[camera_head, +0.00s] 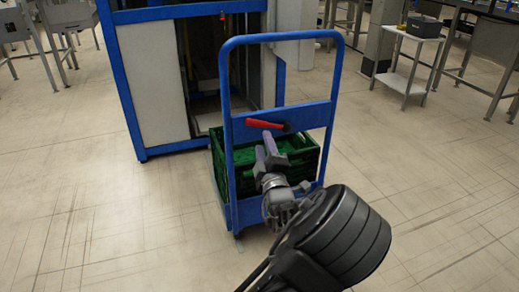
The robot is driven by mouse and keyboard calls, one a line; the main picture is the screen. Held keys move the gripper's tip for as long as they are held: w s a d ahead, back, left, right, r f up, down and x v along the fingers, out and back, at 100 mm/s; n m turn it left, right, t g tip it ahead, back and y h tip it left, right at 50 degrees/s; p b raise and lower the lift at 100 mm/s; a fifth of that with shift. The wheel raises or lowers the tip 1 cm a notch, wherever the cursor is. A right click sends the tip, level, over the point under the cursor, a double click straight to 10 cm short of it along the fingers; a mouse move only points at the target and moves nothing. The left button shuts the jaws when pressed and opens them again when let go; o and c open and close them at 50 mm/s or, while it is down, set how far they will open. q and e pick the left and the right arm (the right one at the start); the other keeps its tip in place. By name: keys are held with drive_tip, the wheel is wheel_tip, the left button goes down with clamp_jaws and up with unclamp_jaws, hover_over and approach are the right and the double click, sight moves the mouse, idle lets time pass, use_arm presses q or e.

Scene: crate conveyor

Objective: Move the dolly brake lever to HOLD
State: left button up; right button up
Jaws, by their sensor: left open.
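The blue dolly (229,130) stands upright in the middle of the view. Its brake lever (262,123) has a red handle on the blue cross panel and points left and slightly up from a dark pivot. I cannot read any HOLD marking. My left gripper (264,142) is open and empty, with its two fingers just below the red handle in the picture. I cannot tell how far the fingertips are from the lever in depth. My right gripper is not in view.
A green crate (306,162) sits on the dolly, partly behind its frame and my gripper. A blue-framed cabinet (156,85) stands behind the dolly. A small white cart (408,60) is at the back right. The tiled floor is clear on both sides.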

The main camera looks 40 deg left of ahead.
sight(268, 125)
use_arm(q)
drive_tip(key=shift+w+a, duration=0.1)
drive_tip(key=b+x, duration=0.1)
drive_tip(key=x, duration=0.6)
drive_tip(key=shift+w+a+b, duration=0.25)
drive_tip(key=shift+b, duration=0.15)
clamp_jaws()
idle(0.3)
idle(1.0)
